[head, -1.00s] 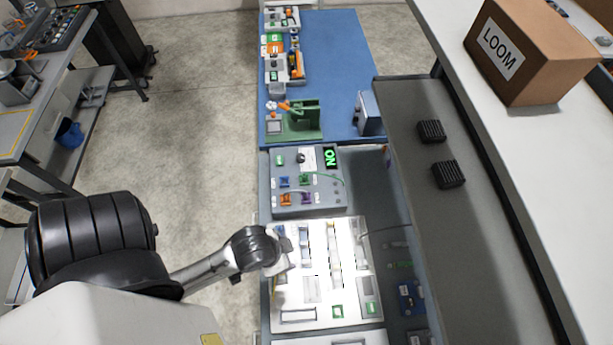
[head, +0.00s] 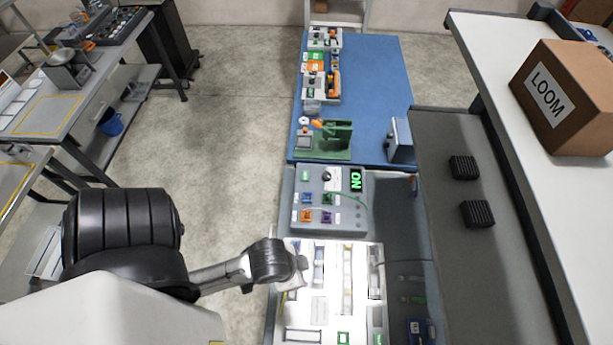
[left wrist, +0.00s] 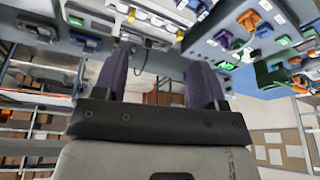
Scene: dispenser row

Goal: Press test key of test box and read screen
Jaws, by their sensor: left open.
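The test box (head: 346,216) is a grey unit on the bench, between the blue mat and a bright white panel. Its dark screen (head: 356,179) shows green letters N and O, turned sideways. A small green square (head: 305,175) and a dark round knob (head: 327,174) are on its top; I cannot tell which is the test key. Coloured clips sit on its near part. My left gripper (head: 297,275) is over the white panel's left edge, nearer than the test box. In the left wrist view, my left gripper (left wrist: 160,82) is open and empty. My right gripper is out of view.
The white panel (head: 334,294) lies in front of the test box. A green fixture (head: 336,141) stands behind it on the blue mat (head: 375,85). A grey shelf (head: 440,205) with two black blocks and a LOOM carton (head: 565,97) are to the right. Floor is clear on the left.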

